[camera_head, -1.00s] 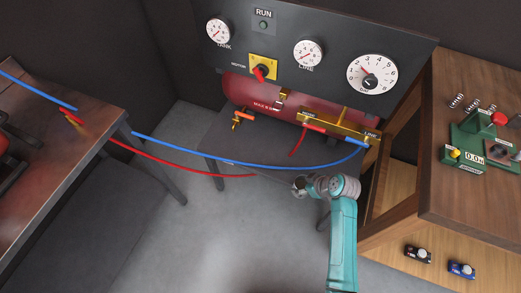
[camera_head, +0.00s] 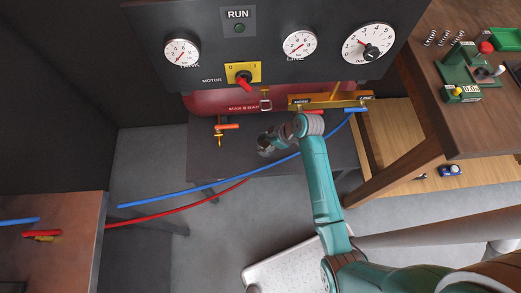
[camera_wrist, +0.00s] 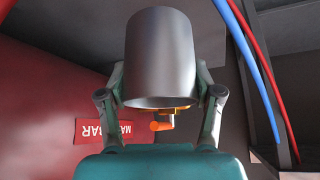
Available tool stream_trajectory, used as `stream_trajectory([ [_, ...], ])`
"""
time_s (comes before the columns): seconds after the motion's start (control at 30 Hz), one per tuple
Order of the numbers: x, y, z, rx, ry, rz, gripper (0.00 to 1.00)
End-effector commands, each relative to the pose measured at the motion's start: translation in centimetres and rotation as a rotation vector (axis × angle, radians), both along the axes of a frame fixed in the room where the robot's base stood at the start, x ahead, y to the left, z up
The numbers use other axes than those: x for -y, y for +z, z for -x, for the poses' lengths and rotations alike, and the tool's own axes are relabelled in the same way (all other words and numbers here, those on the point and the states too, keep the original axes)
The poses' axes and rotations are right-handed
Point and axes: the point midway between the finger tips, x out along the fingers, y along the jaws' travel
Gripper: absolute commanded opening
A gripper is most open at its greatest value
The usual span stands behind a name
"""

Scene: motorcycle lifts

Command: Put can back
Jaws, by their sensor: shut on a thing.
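A plain grey metal can (camera_wrist: 160,55) fills the upper middle of the wrist view. My gripper (camera_wrist: 160,82) is shut on it, one teal finger on each side. In the head view my gripper (camera_head: 272,141) is over the dark low table, in front of the red tank. The can's outline is hard to tell from the gripper there.
A dark gauge panel (camera_head: 230,70) stands above the red tank (camera_head: 215,103), with an orange-handled valve (camera_head: 226,128) at its front. Blue (camera_head: 185,192) and red (camera_head: 160,216) hoses cross low in front. A wooden bench (camera_head: 445,122) stands right; a brown table (camera_head: 65,240) is at left.

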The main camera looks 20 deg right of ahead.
Motion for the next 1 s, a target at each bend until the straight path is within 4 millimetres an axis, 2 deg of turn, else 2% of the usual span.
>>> stream_trajectory([
  [0.1,0.0,-2.0,0.0,-0.002,0.000,-0.001,0.23],
  [0.33,0.0,-3.9,0.0,-0.001,0.001,-0.001,0.23],
  [0.53,-0.1,-6.6,0.0,-0.002,0.000,-0.001,0.23],
  [0.67,0.0,-7.3,0.0,0.001,0.000,-0.001,0.23],
  [1.0,0.0,-7.6,0.0,0.000,0.001,0.000,0.23],
])
